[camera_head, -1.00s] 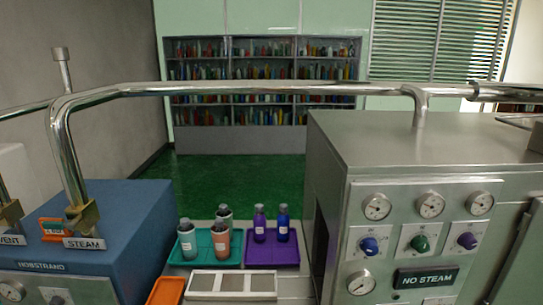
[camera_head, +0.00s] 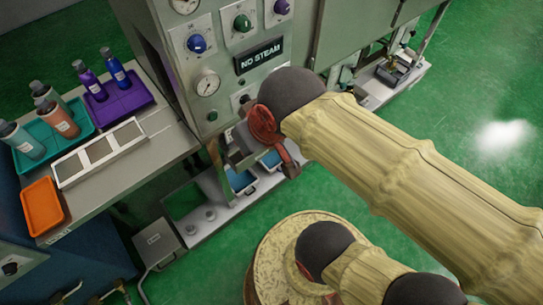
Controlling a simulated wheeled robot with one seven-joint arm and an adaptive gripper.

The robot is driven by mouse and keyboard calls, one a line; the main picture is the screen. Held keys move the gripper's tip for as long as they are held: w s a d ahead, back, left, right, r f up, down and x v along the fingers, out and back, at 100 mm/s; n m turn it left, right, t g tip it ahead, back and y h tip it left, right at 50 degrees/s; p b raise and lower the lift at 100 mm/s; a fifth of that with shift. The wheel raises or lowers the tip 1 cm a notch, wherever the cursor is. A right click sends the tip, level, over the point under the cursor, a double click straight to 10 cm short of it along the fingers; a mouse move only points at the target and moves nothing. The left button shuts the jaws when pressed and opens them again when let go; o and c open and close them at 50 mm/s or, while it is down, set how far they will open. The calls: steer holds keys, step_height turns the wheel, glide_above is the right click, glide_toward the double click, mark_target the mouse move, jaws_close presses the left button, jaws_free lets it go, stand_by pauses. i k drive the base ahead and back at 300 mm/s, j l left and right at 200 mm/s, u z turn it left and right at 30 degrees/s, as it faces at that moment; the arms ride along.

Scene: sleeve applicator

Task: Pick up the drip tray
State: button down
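No label marks the drip tray. Small blue trays (camera_head: 240,181) sit low at the machine's foot, in a grey ledge, and one lies partly behind my arm. I cannot tell which tray is the drip tray. My arm, in a yellow sleeve with dark joints, reaches in from the lower right. Its end with a red bracket is above and right of the blue trays in the picture. My gripper seems to be at or behind that end; its fingers cannot be made out, nor can whether it touches anything.
The steel machine (camera_head: 205,85) with gauges and knobs stands behind. On the left counter are an orange tray (camera_head: 42,207), a teal tray (camera_head: 84,124) and a purple tray (camera_head: 126,102) with bottles, and a white three-panel holder (camera_head: 70,170). A grey pedal box (camera_head: 157,241) stands on the green floor.

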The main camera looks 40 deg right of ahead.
mark_target(270, 163)
steer(key=l+u, duration=0.2)
steer(key=l, duration=0.2)
steer(key=k+l+u, duration=0.25)
steer(key=l, duration=0.15)
steer(key=l+u, duration=0.2)
steer(key=l, duration=0.2)
steer(key=k+l+u, duration=0.2)
steer(key=l, duration=0.15)
steer(key=k+l+u, duration=0.2)
steer(key=i+l, duration=0.05)
steer(key=l, duration=0.1)
